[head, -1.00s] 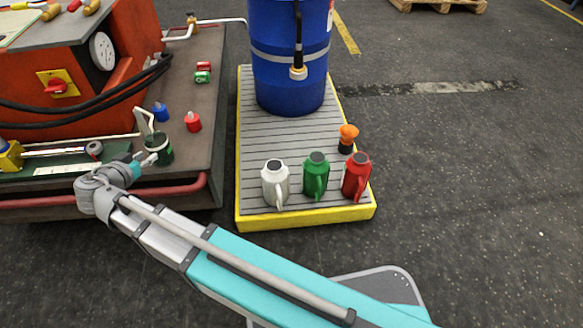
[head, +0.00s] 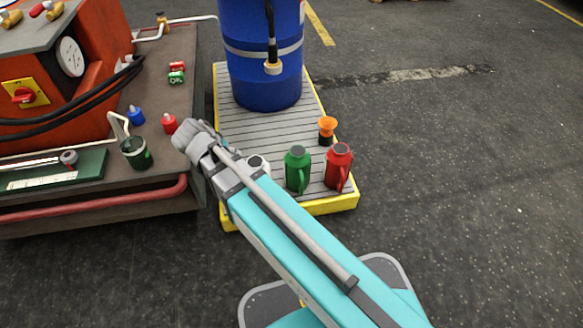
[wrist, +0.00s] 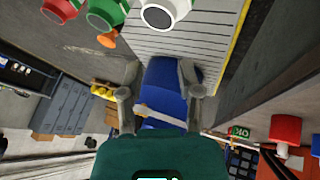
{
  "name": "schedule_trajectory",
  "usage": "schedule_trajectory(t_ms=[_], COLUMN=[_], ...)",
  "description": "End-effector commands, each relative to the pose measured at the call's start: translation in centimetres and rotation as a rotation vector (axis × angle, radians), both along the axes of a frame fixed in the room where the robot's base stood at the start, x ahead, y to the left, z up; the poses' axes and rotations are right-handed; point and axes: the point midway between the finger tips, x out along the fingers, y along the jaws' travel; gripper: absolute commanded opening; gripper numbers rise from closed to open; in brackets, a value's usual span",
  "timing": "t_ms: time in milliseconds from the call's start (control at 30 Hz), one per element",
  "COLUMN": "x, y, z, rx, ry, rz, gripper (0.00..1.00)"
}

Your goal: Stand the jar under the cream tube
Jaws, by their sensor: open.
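The dark green jar (head: 136,153) stands upright on the dark bench, near its front edge. The cream tube (head: 115,126) bends down to the jar's upper left rim. I cannot tell whether its end is over the mouth or just behind it. My gripper is right of the jar and apart from it; in the head view my wrist hides its fingers. In the wrist view my gripper (wrist: 158,92) is open, with nothing seen between the fingertips but the distant blue drum (wrist: 165,82).
A red bottle (head: 170,124) and a blue bottle (head: 136,115) stand close behind the jar. A yellow-edged pallet (head: 335,203) holds green (head: 297,170) and red (head: 338,167) cans, a white can (head: 258,164) partly behind my arm, and an orange funnel (head: 327,126). A red rail (head: 95,207) edges the bench.

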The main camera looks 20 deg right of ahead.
Motion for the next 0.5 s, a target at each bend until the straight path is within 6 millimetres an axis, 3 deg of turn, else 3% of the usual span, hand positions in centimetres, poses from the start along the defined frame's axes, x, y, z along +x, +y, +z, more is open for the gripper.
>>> schedule_trajectory(t_ms=[100,500], x=[-0.9,-4.4], y=[-3.3,-11.6], z=[-0.7,-2.5], rx=[0.036,0.213], ry=[0.082,0.309], rz=[0.005,0.084], gripper=[0.46,0.46])
